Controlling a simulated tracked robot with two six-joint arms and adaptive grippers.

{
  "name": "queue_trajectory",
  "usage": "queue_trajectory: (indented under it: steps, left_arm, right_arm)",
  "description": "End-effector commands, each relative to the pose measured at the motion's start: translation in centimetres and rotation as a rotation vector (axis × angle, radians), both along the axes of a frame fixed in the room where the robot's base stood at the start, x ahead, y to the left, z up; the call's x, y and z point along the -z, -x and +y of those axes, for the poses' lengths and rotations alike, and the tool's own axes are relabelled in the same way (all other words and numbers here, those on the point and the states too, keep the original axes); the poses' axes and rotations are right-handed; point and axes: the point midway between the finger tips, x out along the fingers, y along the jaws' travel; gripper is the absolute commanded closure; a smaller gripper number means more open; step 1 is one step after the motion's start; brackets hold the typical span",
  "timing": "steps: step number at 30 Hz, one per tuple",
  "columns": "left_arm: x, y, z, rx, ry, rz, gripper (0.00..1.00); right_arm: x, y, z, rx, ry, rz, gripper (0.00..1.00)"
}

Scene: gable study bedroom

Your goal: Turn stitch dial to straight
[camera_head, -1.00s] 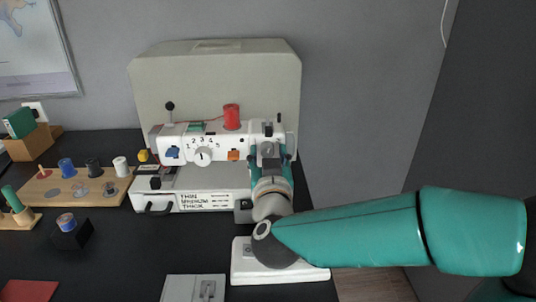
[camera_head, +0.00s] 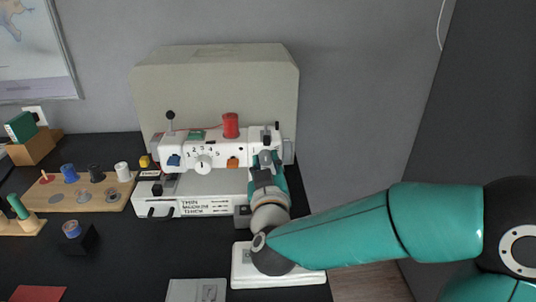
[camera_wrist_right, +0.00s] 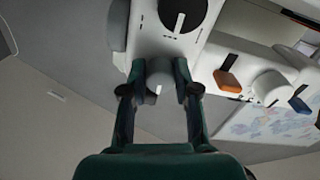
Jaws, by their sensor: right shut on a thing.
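The white sewing machine (camera_head: 188,150) stands against its beige cover. On its front is a white dial with a pointer mark and numbers around it (camera_head: 203,163). An orange lever (camera_head: 232,162) is to its right. My right gripper (camera_head: 265,158) is at the machine's right end. In the right wrist view, its two teal fingers (camera_wrist_right: 158,85) are shut on a small pale knob (camera_wrist_right: 160,72) with a dark mark. I cannot read a label on the held knob. My left gripper is not in view.
A red thread spool (camera_head: 231,126) stands on top of the machine. A wooden board with bobbins (camera_head: 75,196) lies to the left. A white foot pedal (camera_head: 240,268) lies under my right forearm. A dark box (camera_head: 82,240) stands on the black table front left.

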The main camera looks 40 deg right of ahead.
Motion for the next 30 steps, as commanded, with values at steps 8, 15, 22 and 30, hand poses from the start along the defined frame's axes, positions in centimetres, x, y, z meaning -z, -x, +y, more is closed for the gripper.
queue_trajectory:
  steps: [8,15,22,30]
  left_arm:
    - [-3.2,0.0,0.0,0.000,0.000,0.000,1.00]
    - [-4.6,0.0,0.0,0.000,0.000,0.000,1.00]
    - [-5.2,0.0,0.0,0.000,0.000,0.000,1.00]
    - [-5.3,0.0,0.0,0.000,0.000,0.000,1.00]
  right_arm:
    - [-0.4,0.0,-0.1,0.000,0.205,0.127,1.00]
    - [-0.3,0.0,0.0,-0.001,0.348,0.213,1.00]
    - [-0.2,0.0,-0.1,-0.002,0.429,0.261,1.00]
    - [0.0,0.1,-0.1,-0.002,0.456,0.278,1.00]
